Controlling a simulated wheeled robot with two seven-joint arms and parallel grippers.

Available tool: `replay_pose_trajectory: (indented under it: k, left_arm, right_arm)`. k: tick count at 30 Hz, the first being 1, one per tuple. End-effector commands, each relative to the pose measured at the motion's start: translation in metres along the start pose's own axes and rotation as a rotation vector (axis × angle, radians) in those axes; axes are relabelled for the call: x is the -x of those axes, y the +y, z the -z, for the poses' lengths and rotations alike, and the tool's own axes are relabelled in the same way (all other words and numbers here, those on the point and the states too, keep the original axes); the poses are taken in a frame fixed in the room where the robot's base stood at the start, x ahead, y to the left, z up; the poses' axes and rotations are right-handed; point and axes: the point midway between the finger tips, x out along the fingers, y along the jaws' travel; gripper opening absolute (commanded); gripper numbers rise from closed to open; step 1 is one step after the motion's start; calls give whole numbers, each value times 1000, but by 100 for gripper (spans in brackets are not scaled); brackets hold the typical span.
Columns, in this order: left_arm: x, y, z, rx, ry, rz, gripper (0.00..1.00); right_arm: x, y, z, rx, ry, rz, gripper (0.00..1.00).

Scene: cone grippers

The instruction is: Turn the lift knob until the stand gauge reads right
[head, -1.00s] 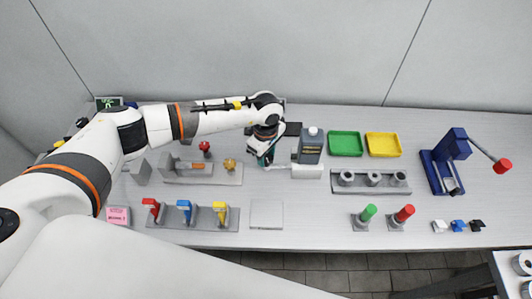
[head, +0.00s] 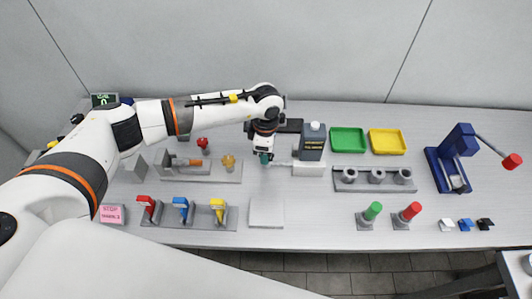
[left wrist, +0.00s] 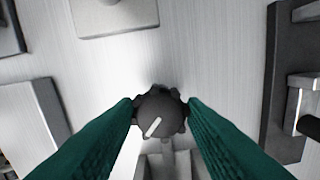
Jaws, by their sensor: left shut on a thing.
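My left gripper (head: 265,158) points down at the table's middle. In the left wrist view its teal fingers are shut on a dark ribbed knob (left wrist: 161,111) with a white pointer line slanting to lower left. The fingers touch its two sides. In the head view the gripper hides the knob. I cannot make out a gauge reading on the stand. A small dark display (head: 104,100) with a green mark stands at the back left. My right gripper is not in view.
A green tray (head: 347,140) and yellow tray (head: 387,142) lie to the right. A grey rack (head: 374,187) is in front of them. Red, blue and yellow handled pieces (head: 181,206) stand front left. A flat pale plate (head: 266,213) lies in front of the gripper.

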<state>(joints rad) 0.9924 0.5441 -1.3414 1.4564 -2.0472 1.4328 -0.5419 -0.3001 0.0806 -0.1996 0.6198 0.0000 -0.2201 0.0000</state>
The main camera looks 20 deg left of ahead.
Motion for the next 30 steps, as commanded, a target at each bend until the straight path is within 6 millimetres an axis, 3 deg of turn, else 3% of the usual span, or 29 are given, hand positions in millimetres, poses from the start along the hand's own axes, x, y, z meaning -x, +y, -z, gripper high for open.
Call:
replay_pose_trajectory:
  k: [18,30]
  left_arm:
    - [-1,0,0,575,2,4,15]
    - [0,0,0,830,1,3,15]
  right_arm:
    - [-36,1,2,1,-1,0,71]
    - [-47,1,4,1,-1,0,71]
